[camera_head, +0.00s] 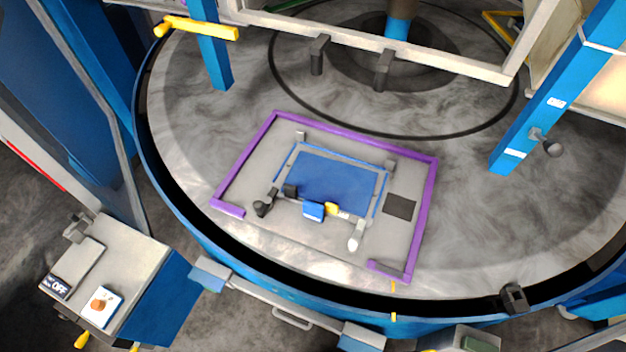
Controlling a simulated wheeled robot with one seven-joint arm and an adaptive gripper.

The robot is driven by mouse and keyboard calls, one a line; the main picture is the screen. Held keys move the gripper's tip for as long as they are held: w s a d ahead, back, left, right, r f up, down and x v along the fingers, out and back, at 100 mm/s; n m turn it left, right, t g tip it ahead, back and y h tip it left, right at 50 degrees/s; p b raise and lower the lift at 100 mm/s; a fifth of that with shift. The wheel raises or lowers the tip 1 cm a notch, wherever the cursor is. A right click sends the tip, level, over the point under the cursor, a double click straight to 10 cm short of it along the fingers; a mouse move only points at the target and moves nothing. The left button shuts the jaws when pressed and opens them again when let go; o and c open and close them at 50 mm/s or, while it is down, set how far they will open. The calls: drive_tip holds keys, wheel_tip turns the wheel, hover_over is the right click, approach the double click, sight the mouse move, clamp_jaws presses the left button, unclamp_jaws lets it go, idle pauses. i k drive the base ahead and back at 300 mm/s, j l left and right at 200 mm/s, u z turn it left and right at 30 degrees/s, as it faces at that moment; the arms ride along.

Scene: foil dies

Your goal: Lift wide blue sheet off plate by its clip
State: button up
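The wide blue sheet (335,177) lies flat on the grey plate (250,175), near the middle of the round table. Thin blue strips edge the sheet. A small blue block (313,211) with a yellow piece (331,208) beside it sits at the sheet's near edge; it looks like the clip, but I cannot tell for sure. A purple border (428,205) runs around much of the plate, with a gap on the near side. My gripper is not in view.
Small dark and grey blocks and a white-tipped peg (355,236) stand around the sheet. A dark square (400,207) lies right of it. Blue posts (540,105) and a pale overhead frame (375,40) stand behind. A control box (105,275) is at lower left.

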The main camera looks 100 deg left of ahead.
sight(321, 180)
drive_tip(key=u, duration=3.3)
